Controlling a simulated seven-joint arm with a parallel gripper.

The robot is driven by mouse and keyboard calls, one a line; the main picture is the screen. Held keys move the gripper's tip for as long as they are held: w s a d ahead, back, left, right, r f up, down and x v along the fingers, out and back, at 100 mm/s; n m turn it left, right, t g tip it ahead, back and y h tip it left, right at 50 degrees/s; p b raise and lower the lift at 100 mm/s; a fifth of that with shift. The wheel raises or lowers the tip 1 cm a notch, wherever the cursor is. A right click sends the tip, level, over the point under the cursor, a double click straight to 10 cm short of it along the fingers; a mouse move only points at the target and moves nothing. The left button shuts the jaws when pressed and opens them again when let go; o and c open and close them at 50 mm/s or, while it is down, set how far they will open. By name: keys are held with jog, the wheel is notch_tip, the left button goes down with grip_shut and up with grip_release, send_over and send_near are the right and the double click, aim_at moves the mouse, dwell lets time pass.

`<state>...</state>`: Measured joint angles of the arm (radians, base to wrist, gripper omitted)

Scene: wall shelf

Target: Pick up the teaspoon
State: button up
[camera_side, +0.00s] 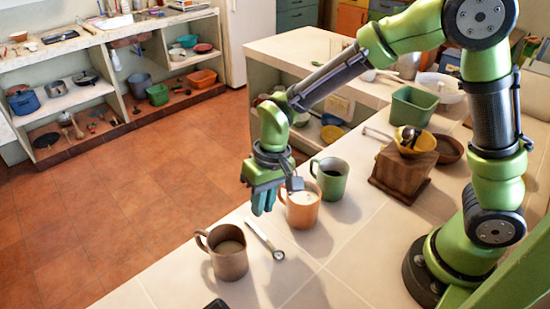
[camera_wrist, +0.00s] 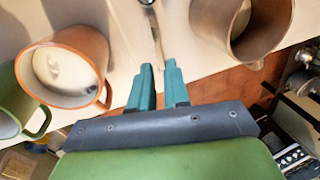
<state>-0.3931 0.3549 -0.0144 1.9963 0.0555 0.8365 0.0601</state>
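The metal teaspoon (camera_side: 264,238) lies on the pale tiled counter, between the brown mug (camera_side: 229,252) and the orange mug (camera_side: 301,207). Its bowl end points toward the front in the side view. In the wrist view the teaspoon (camera_wrist: 154,28) runs down from the top edge, its handle reaching toward the gap between my fingertips. My gripper (camera_side: 263,208) is above the counter near the handle end, pointing down. In the wrist view my gripper (camera_wrist: 159,70) has its two teal fingers apart with a narrow gap, holding nothing that I can see.
A green mug (camera_side: 331,179) stands behind the orange mug; the brown mug (camera_wrist: 243,28) and orange mug (camera_wrist: 70,66) flank my fingers in the wrist view. A wooden box (camera_side: 403,170) with a yellow bowl stands further right. The counter's edge drops to the tiled floor at left.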

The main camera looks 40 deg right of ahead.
aim_at(259, 231)
jog(key=shift+a+f, duration=0.2)
jog(key=shift+f, duration=0.95)
jog(key=shift+a+f, duration=0.15)
jog(key=shift+f, duration=0.95)
jog(key=shift+a+f, duration=0.2)
jog(key=shift+f, duration=0.95)
grip_shut()
